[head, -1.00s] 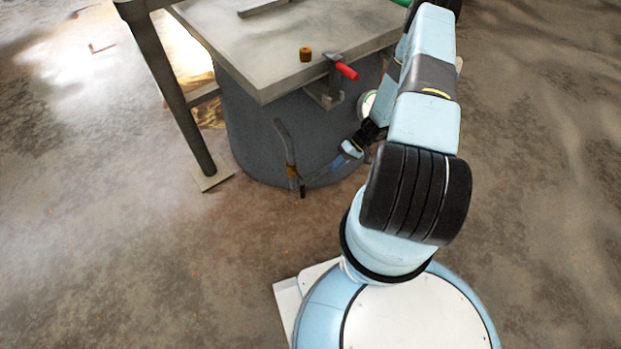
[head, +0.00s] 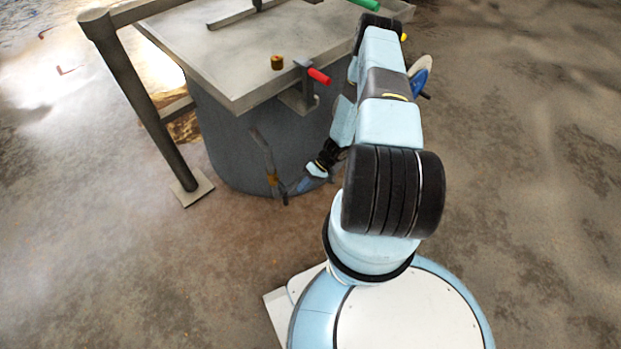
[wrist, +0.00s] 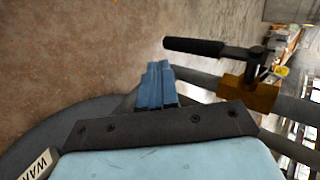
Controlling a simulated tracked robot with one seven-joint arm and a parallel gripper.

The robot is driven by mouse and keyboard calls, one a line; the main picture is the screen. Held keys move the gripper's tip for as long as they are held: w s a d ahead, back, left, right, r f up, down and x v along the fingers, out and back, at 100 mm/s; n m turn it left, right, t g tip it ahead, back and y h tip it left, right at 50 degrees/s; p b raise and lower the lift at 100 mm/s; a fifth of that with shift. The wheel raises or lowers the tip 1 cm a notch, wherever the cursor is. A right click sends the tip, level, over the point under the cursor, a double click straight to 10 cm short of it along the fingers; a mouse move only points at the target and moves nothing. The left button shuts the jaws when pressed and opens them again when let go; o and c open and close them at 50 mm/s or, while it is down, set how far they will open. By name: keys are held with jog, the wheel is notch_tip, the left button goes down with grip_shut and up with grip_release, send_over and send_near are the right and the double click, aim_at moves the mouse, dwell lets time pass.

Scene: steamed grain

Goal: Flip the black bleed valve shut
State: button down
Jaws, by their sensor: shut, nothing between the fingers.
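The black bleed valve lever (wrist: 195,46) shows in the wrist view, attached to a brass valve body (wrist: 248,95) on a grey pipe. The lever runs roughly along the pipe. In the head view the brass body (head: 272,180) is low on the vat's side, with the small dark lever (head: 284,198) pointing down below it. My gripper (head: 301,186) is just right of the lever. In the wrist view its blue fingers (wrist: 158,88) are together and empty, with a visible gap in the picture between them and the lever.
The grey vat (head: 222,130) stands behind the valve under a flat square lid (head: 215,75). A red-handled lever (head: 318,75) and a brass knob (head: 277,62) are at its front edge. A post (head: 140,110) stands at left. The floor in front is clear.

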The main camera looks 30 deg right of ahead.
aim_at(285, 195)
jog(key=shift+s+a+f, duration=0.15)
jog(key=shift+a, duration=0.95)
jog(key=shift+s+a+f, duration=0.1)
jog(key=shift+a, duration=1)
jog(key=shift+d, duration=0.15)
